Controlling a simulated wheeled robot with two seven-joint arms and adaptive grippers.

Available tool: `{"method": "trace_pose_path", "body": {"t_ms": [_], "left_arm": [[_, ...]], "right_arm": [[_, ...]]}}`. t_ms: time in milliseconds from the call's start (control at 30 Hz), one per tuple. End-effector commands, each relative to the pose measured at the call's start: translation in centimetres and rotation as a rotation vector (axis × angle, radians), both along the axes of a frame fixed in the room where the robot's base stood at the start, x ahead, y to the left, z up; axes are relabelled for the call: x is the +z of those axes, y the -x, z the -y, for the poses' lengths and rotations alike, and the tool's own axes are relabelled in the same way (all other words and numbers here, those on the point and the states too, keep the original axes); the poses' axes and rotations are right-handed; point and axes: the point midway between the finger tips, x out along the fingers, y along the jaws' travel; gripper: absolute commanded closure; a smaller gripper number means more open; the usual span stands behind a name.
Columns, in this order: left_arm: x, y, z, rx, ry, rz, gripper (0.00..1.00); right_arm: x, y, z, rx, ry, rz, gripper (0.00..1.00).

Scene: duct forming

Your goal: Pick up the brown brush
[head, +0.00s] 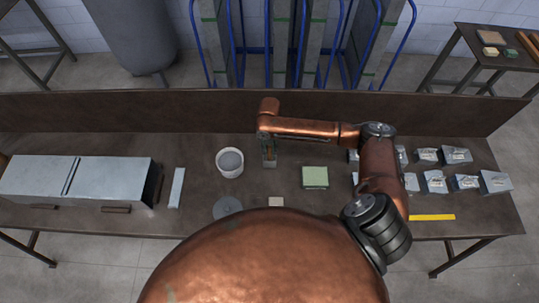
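I cannot clearly make out a brown brush in the head view. My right arm reaches in from the right, and its gripper (268,152) hangs down over the middle of the workbench, between a white bucket (229,162) and a green block (315,177). The gripper is small and dark here, so I cannot tell whether its fingers are open or shut, or whether they hold something. The wrist and fingers hide the bench just behind them. My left gripper is not in view.
On the dark workbench (330,217), a long metal duct (75,175) lies left, beside a metal strip (177,188). A grey disc (227,207) and beige square (276,202) lie at the front. Several grey boxes (494,182) and a yellow strip (432,217) are right. A raised panel (180,112) runs behind.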

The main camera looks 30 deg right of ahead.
Motion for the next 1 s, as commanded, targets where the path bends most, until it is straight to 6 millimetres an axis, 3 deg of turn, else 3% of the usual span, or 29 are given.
{"method": "trace_pose_path", "body": {"t_ms": [433,700,1000], "left_arm": [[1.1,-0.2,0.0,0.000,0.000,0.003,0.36],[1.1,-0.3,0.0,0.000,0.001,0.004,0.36],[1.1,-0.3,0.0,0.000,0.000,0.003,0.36]], "right_arm": [[-5.0,-0.4,0.4,-0.001,0.000,0.000,0.80],[-5.3,-0.4,0.5,0.000,0.001,0.001,0.80],[-5.3,-0.4,0.4,0.000,0.001,0.001,1.00]]}}
